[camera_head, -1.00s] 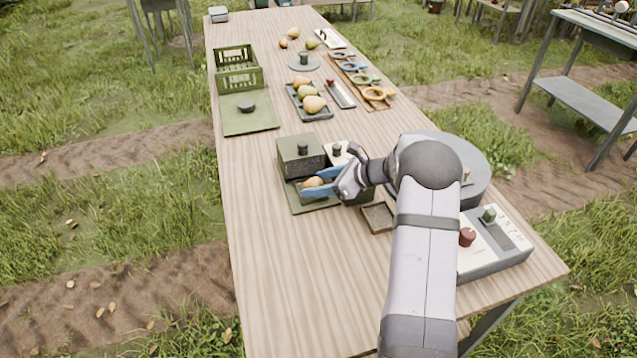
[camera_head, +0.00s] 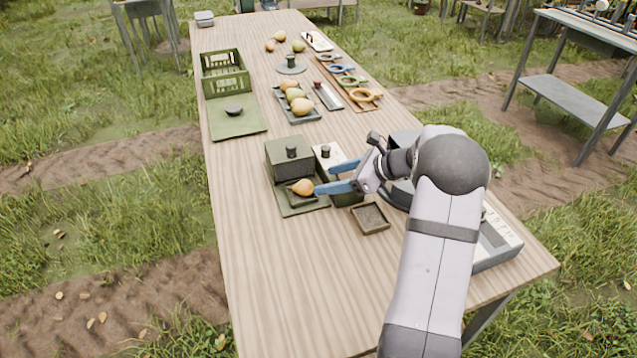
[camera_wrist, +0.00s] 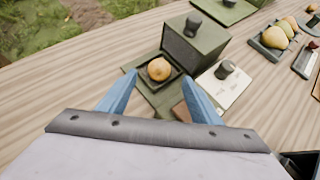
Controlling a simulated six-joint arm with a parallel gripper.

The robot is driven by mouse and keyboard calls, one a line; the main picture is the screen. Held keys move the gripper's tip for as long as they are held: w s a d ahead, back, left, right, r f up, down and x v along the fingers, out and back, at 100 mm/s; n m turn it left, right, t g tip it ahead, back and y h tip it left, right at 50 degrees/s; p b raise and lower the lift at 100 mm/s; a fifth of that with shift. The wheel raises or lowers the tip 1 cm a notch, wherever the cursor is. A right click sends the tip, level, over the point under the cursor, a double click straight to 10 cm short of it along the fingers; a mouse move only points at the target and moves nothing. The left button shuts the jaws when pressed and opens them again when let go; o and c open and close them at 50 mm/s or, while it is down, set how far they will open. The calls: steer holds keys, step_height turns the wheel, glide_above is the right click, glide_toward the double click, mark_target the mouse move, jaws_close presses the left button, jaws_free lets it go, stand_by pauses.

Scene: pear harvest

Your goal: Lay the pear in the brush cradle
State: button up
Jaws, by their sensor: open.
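An orange-yellow pear (camera_head: 302,187) lies in a small dark square cradle (camera_head: 293,199) at the front of a green box (camera_head: 289,160). In the wrist view the pear (camera_wrist: 159,69) rests inside the rim of the dark cradle (camera_wrist: 176,84), ahead of my fingers. My gripper (camera_head: 332,180) is open, with two blue fingers just to the right of the pear. In the wrist view my gripper (camera_wrist: 158,100) shows its fingers spread apart with nothing between them. Whether the nearer fingertip touches the pear is hard to tell in the head view.
A small brown tray (camera_head: 370,218) and a white card with a dark knob (camera_head: 326,152) stand close to my gripper. A grey tray with several pears (camera_head: 299,117), a green crate (camera_head: 227,84) and ring tools (camera_head: 364,95) lie farther back. The table's front left is clear.

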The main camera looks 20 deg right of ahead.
steer(key=shift+v, duration=1.75)
steer(key=shift+a, duration=0.1)
